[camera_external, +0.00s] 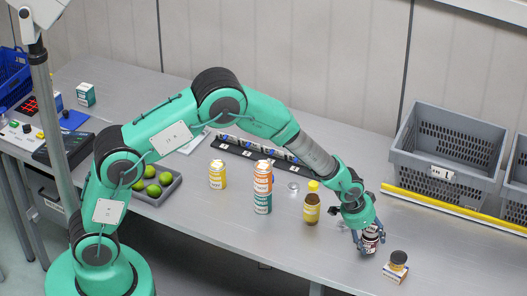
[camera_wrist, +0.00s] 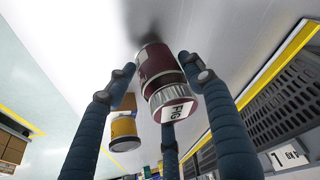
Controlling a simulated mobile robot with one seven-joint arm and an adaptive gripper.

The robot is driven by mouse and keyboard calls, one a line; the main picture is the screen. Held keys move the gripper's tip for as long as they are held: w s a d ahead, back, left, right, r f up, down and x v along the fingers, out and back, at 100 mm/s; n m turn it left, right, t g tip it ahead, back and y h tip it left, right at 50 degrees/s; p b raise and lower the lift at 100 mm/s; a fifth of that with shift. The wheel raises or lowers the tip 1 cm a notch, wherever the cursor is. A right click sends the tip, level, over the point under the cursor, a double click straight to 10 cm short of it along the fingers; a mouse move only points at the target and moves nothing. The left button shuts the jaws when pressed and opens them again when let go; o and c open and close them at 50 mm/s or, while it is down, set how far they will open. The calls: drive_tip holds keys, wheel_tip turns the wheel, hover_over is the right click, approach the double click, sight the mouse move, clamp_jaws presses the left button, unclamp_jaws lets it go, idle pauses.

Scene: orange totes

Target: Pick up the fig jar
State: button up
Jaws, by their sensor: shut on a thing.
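The fig jar (camera_external: 370,238) is a small dark red jar near the table's front edge, right of centre in the external view. In the wrist view the jar (camera_wrist: 158,70) shows its silver-rimmed lid with a white "FIG" label. My gripper (camera_external: 368,236) has its blue fingers closed around the jar's sides, with the lid facing the wrist camera. The fingers hide part of the jar in the external view. I cannot tell whether its base touches the table.
A dark-lidded jar on a small box (camera_external: 397,266) stands just right of my gripper. A grey crate (camera_external: 440,150) stands behind a yellow rail.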

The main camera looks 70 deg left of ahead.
wheel_tip(320, 180, up, 3)
drive_tip(key=shift+f, duration=0.2)
drive_tip(key=s+r, duration=0.1)
drive_tip(key=s, duration=1.5)
drive_tip(key=shift+r+p, duration=0.15)
drive_tip(key=shift+p, duration=0.3)
drive_tip(key=shift+w, duration=0.1)
